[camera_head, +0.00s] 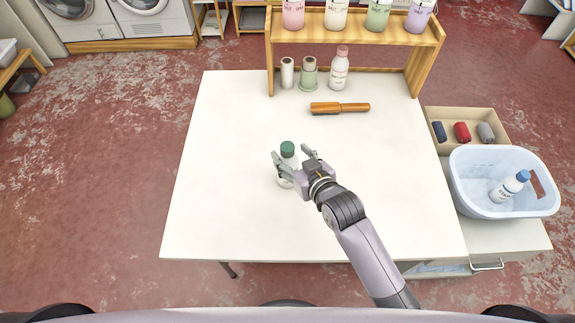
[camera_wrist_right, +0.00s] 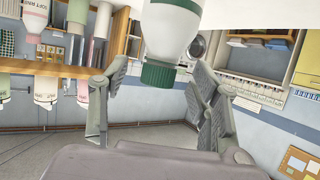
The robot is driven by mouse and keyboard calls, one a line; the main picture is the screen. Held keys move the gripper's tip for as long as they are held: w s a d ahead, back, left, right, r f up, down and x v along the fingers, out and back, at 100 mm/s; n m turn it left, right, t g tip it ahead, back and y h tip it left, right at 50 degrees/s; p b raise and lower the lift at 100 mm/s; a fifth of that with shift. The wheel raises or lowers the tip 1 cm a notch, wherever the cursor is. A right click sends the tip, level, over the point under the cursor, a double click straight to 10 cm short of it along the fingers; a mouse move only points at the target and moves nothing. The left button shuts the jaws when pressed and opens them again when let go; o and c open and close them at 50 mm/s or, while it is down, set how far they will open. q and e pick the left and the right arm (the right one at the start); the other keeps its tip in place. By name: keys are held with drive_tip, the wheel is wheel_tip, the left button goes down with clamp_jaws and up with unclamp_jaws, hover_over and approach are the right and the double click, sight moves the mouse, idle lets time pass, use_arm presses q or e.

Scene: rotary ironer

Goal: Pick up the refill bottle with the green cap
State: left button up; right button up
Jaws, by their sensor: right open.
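The refill bottle with the green cap (camera_head: 288,149) stands on the white table; its white body shows partly behind my right gripper. In the right wrist view its white body (camera_wrist_right: 172,30) and dark green cap (camera_wrist_right: 158,75) appear upside down between the two fingers. My right gripper (camera_head: 290,158) is open, with one finger on each side of the bottle. In the right wrist view a gap shows between the left finger of the right gripper (camera_wrist_right: 160,92) and the bottle; contact on the other side is unclear. My left gripper is not in view.
A wooden-handled brush (camera_head: 340,108) lies behind on the table (camera_head: 230,130). A wooden shelf (camera_head: 350,27) carries several bottles, with a pink-capped bottle (camera_head: 339,70) below it. A blue basket (camera_head: 480,205) holding a blue-capped bottle (camera_head: 509,187) stands right. The table's left side is clear.

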drive_tip(key=shift+x, duration=1.55)
drive_tip(key=shift+c, duration=0.4)
clamp_jaws()
